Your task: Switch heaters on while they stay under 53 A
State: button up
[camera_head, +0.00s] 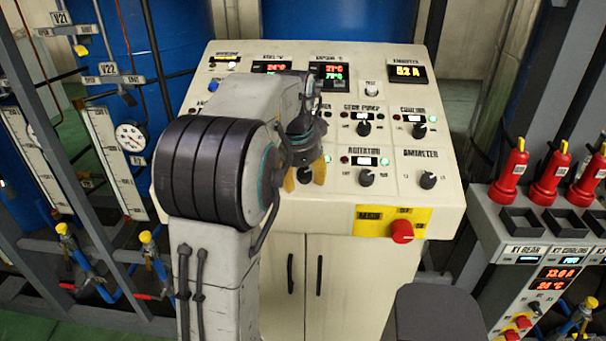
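The cream control console (335,215) stands ahead. Its upper right display (408,73) shows what looks like 52 A in yellow digits. My gripper (305,175) is over the panel's lower middle, its yellow fingertips apart on either side of a dark knob (305,174). I cannot tell whether they touch it. My arm hides the panel's left part, and I can read no heater label. Dark knobs show at gear pump (364,128), cooling (419,130), agitator (366,178) and another labelled dial (428,180). Small lamps and lit windows sit above several of them.
Temperature displays (330,70) sit at the panel's top. Pipes, a gauge (131,137) and valves crowd the left.

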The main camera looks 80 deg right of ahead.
jog(key=shift+o, duration=0.4)
jog(key=shift+s+r, duration=0.1)
jog(key=shift+r, duration=0.1)
jog(key=shift+r, duration=0.2)
jog(key=v, duration=1.1)
jog(key=shift+a+r, duration=0.15)
jog(key=shift+r, duration=0.05)
